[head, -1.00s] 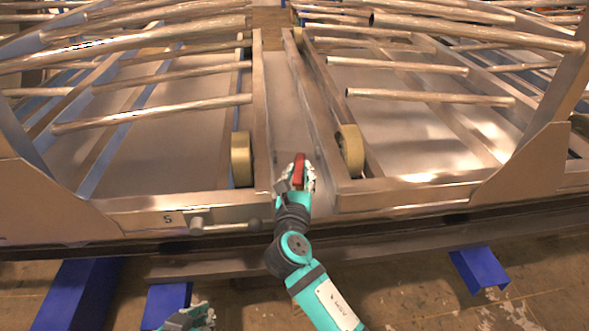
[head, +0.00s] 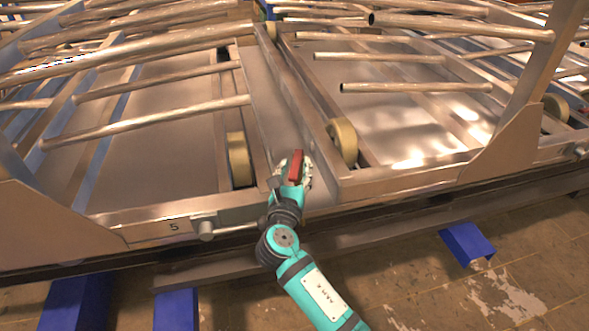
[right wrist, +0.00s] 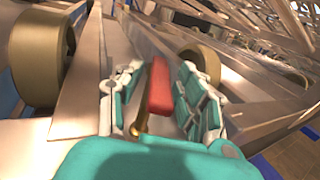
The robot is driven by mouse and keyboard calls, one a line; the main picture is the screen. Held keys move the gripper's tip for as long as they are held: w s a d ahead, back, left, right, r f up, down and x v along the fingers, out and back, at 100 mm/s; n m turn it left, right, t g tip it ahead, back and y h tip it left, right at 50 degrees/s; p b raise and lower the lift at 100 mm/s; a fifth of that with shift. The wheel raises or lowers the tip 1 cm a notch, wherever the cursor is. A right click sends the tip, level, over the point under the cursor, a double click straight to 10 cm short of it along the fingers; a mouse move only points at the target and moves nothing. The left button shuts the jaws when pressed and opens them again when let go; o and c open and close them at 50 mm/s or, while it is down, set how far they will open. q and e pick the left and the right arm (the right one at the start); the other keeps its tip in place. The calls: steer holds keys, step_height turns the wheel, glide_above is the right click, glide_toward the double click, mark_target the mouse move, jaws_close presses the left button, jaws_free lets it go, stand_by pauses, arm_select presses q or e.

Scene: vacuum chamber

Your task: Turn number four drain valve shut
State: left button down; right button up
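A red valve handle (head: 297,165) stands in the channel between the two metal frames in the head view. The right wrist view shows the red handle (right wrist: 159,87) with a brass stem below it. My right gripper (head: 293,170) is at the handle. In the right wrist view its fingers (right wrist: 160,95) are apart on either side of the handle, with a gap on the left; contact on the right side is unclear. The number on this valve cannot be read. My left gripper is not in view.
A plate marked 5 (head: 174,227) is on the front beam at left, beside a silver lever (head: 232,230). Yellowish wheels (head: 238,158) (head: 342,141) flank the channel. Metal tubes (head: 150,120) span both frames. Blue feet (head: 467,245) stand on the floor.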

steer(key=shift+o, duration=0.2)
steer(key=s+a, duration=0.2)
steer(key=s, duration=1)
steer(key=shift+a, duration=0.15)
